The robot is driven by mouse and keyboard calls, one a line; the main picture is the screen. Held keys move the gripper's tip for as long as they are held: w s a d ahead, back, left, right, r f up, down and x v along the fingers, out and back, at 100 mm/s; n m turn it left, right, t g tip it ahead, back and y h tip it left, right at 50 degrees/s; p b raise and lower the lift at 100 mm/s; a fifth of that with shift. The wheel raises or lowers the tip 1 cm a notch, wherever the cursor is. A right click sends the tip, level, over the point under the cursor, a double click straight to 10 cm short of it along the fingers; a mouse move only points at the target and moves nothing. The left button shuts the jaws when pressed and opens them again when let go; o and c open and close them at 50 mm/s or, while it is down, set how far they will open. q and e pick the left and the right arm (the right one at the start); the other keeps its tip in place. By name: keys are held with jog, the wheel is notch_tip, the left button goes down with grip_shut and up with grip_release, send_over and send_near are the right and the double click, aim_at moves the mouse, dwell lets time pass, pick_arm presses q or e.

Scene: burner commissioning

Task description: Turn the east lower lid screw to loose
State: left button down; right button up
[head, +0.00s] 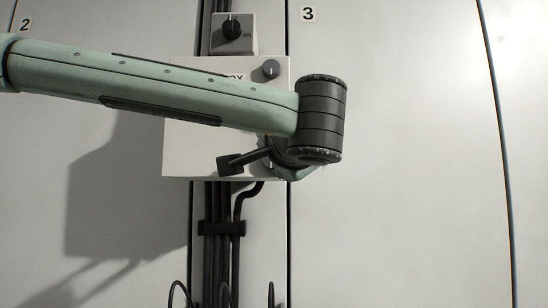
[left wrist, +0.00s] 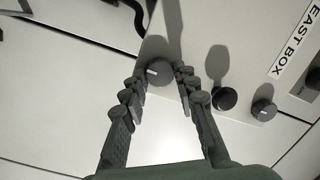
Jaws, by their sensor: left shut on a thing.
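The east lower lid screw is a dark round knob (left wrist: 160,72) with a white pointer mark, near the lid edge in the left wrist view. The mark points to the left of that picture. My left gripper (left wrist: 160,82) has its two fingers on either side of this knob and is shut on it. In the head view my left arm crosses in front of the white box (head: 185,150), and its wrist hides most of the gripper and the lower right corner. The upper lid screw (head: 271,69) shows above the arm; it also shows in the left wrist view (left wrist: 264,108). My right gripper is out of view.
Another dark knob (left wrist: 225,98) sits between the two lid screws. A grey switch box (head: 234,40) with a rotary knob stands above the white box. Black cables (head: 222,270) run down below it. The panel marked 3 (head: 400,240) is clear.

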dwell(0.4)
pick_arm(q)
jog(key=c, duration=1.2)
grip_release()
jog(key=shift+o, duration=0.2)
jog(key=s+d, duration=0.1)
jog(key=s, duration=1.1)
jog(key=shift+d, duration=0.35)
jog(key=shift+w+f, duration=0.1)
